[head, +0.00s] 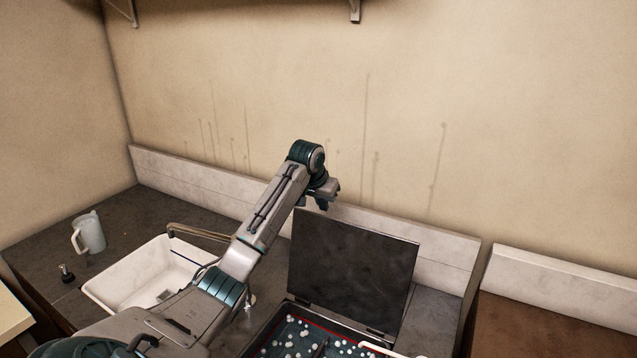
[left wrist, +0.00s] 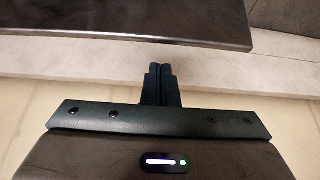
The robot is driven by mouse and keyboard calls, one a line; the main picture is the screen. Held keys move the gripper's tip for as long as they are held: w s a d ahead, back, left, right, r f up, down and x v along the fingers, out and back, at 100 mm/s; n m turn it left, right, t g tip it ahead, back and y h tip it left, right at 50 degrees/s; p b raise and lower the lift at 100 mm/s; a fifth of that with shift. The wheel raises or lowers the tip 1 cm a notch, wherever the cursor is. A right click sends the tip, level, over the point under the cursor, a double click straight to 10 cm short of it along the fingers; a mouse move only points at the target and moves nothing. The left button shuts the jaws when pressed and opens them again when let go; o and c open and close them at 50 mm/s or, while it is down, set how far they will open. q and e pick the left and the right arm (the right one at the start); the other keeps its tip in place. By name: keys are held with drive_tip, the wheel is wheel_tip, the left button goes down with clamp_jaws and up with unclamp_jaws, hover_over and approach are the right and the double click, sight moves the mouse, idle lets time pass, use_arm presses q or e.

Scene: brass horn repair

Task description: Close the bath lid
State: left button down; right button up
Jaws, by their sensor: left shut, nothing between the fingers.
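The bath lid (head: 352,268) is a dark flat panel standing open and upright at the back of the bath. The bath (head: 290,306) is a dark box with a red inner edge and several small white balls inside; its near part is cut off by the picture's bottom. My left gripper (head: 324,204) is shut and empty, at the lid's top left corner and partly hidden by my wrist. In the left wrist view my shut fingers (left wrist: 161,72) point toward the lid's edge (left wrist: 130,36), with a small gap in the picture. My right gripper is out of view.
A white sink (head: 110,286) with a tap (head: 200,233) lies left of the bath under my left arm. A pale jug (head: 92,233) and a small dark object (head: 66,273) stand further left. A pale backsplash (head: 440,258) and the wall are close behind the lid.

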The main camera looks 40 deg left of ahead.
use_arm(q)
drive_tip(key=s, duration=0.1)
drive_tip(key=s+r+p, duration=0.1)
drive_tip(key=s, duration=0.1)
drive_tip(key=shift+s+d+r+p, duration=0.15)
drive_tip(key=shift+s+d+p, duration=0.25)
drive_tip(key=shift+s, duration=0.1)
